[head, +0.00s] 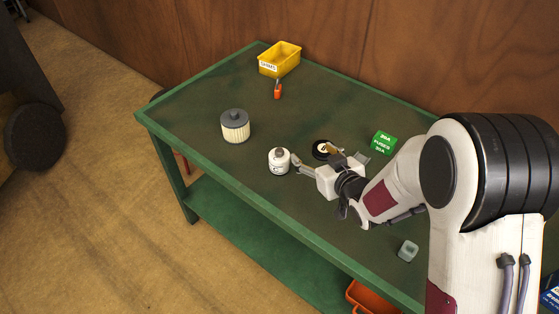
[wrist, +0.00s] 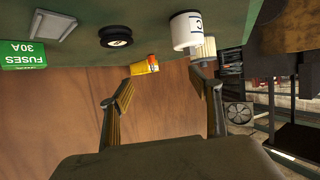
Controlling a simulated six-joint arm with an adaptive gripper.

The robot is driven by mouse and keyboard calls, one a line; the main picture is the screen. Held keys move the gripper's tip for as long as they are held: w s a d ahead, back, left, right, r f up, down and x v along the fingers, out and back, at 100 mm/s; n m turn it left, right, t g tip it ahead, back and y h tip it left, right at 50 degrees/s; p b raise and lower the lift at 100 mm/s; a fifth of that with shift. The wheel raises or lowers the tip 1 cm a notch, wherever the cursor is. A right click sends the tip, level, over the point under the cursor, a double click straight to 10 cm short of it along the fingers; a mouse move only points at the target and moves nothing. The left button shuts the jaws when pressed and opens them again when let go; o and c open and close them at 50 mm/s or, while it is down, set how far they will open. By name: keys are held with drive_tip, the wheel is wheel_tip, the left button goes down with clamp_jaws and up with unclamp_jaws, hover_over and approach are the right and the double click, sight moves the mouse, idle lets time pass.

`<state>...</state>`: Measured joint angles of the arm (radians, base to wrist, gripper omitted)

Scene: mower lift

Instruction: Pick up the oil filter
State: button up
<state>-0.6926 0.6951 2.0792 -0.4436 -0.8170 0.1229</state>
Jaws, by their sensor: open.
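The oil filter looks to be the small white canister (head: 279,163) with a dark mark on its side, upright on the green bench. In the wrist view, which is upside down, this white canister (wrist: 186,32) shows beyond the tip of the right-hand finger. My gripper (head: 314,157) is open and empty, low over the bench to the right of the canister. One finger is close to the canister's side; I cannot tell whether it touches. In the wrist view my gripper (wrist: 163,82) has nothing between its fingers.
A larger pleated filter with a grey top (head: 235,126) stands left of the canister. A black round spool (head: 320,149) and green fuses box (head: 384,143) are near my gripper. The far-left bench top is clear.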

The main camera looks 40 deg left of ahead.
sight(281, 156)
drive_tip(key=shift+n+g+y, duration=0.6)
drive_tip(key=shift+g+y, duration=0.1)
drive_tip(key=shift+y, duration=0.1)
drive_tip(key=s+a+f, duration=0.3)
drive_tip(key=s+a, duration=0.1)
drive_tip(key=shift+s+a+f, duration=0.1)
drive_tip(key=shift+a+f, duration=0.2)
drive_tip(key=shift+f, duration=0.05)
drive_tip(key=shift+x, duration=1.25)
drive_tip(key=shift+w+x, duration=0.15)
drive_tip(key=shift+x, duration=1.15)
drive_tip(key=shift+w+x, duration=0.1)
drive_tip(key=shift+x, duration=1.2)
drive_tip(key=shift+d+f, duration=0.15)
drive_tip(key=shift+f, duration=0.05)
drive_tip(key=c, duration=1.4)
